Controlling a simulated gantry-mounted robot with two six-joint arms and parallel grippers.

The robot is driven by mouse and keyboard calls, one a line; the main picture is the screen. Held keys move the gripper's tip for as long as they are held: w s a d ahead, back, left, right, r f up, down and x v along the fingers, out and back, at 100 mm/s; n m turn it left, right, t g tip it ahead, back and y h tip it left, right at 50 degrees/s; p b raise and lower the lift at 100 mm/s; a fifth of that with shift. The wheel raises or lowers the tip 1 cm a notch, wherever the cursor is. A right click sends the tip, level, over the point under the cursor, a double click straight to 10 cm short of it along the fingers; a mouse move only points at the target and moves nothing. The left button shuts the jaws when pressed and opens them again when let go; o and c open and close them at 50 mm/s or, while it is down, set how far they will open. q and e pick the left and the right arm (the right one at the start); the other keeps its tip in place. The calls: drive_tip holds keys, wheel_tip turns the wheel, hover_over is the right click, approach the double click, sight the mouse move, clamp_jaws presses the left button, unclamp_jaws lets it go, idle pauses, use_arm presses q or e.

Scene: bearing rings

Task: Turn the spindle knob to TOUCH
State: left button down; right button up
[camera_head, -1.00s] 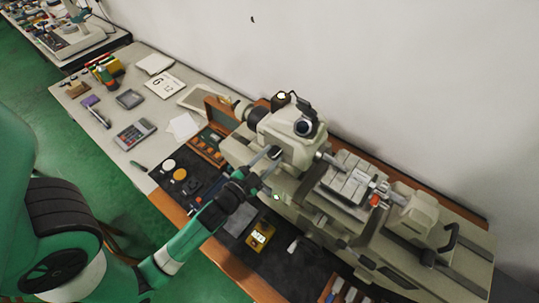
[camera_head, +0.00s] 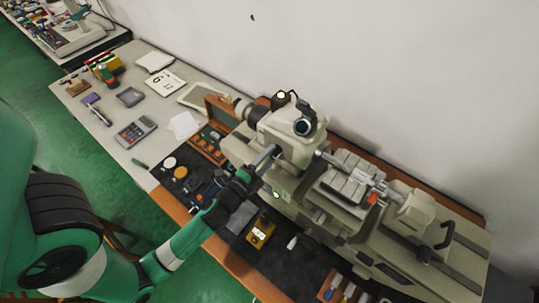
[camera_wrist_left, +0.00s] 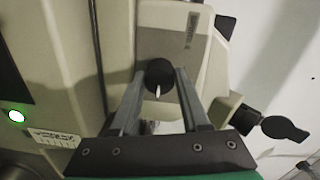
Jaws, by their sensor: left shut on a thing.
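The spindle knob (camera_wrist_left: 159,72) is small, round and black with a white pointer line, on the front of the machine's light grey headstock (camera_head: 290,135). In the left wrist view it sits between my two finger tips, and its white line points down in that picture. My left gripper (camera_head: 274,150) is shut on the knob; it also shows in the left wrist view (camera_wrist_left: 159,80). In the head view the knob is hidden by the fingers. The TOUCH marking cannot be read. My right gripper is not in view.
A black lever (camera_wrist_left: 284,128) sticks out right of the knob in the wrist view, and a green lamp (camera_wrist_left: 16,116) glows at left. A yellow box with a display (camera_head: 261,232) stands on the dark mat below. A calculator (camera_head: 136,131) and papers lie at left.

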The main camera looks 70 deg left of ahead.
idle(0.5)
use_arm(q)
drive_tip(key=shift+c, duration=1.9)
unclamp_jaws()
drive_tip(key=shift+s, duration=0.1)
drive_tip(key=shift+s+d+f, duration=0.1)
drive_tip(key=shift+s+d, duration=0.15)
drive_tip(key=b+v, duration=0.7)
drive_tip(key=v, duration=0.4)
drive_tip(key=shift+a, duration=0.1)
